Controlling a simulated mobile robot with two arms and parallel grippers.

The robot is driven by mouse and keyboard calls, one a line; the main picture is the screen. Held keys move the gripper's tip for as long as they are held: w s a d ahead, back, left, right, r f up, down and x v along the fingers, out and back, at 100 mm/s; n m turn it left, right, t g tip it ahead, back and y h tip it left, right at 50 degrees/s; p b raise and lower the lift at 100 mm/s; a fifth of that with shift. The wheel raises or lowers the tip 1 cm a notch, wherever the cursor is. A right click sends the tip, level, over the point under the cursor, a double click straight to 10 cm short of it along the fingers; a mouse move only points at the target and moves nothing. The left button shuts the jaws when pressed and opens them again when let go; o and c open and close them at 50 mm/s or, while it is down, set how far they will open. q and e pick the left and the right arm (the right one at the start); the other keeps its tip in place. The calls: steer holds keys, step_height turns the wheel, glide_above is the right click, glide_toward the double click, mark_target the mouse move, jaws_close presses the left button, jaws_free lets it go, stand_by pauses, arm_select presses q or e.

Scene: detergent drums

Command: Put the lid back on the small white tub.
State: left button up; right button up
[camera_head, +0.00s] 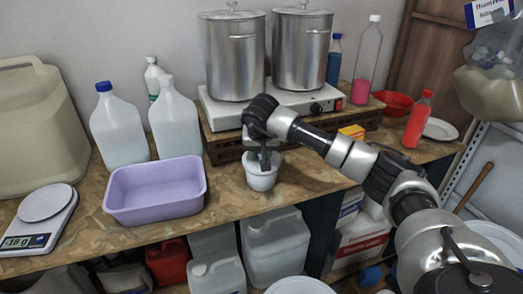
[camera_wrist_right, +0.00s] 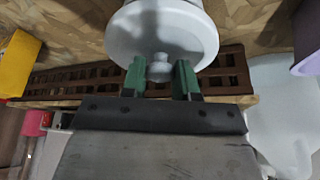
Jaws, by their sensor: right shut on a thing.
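The small white tub (camera_head: 262,180) stands on the wooden bench, in front of the slatted wooden stand. My right gripper (camera_head: 264,158) points down over it. In the right wrist view the round white lid (camera_wrist_right: 150,28) lies across the tub's mouth, with part of the tub behind it at the top edge. The green fingers of my right gripper (camera_wrist_right: 160,80) are shut on the lid's small round knob (camera_wrist_right: 159,67). The fingers partly hide the tub's top in the head view, so I cannot tell whether the lid touches the rim. My left gripper is out of view.
A lilac basin (camera_head: 155,206) stands left of the tub, with white bottles (camera_head: 118,130) behind it. Two steel pots (camera_head: 233,60) stand on a hot plate at the back. A red bottle (camera_head: 417,120) stands to the right. The bench's front edge is close below the tub.

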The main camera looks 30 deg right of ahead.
steer(key=o, duration=1.4)
steer(key=shift+o, duration=0.2)
steer(key=shift+r+p, duration=2.5)
steer(key=shift+r, duration=1)
jaws_close()
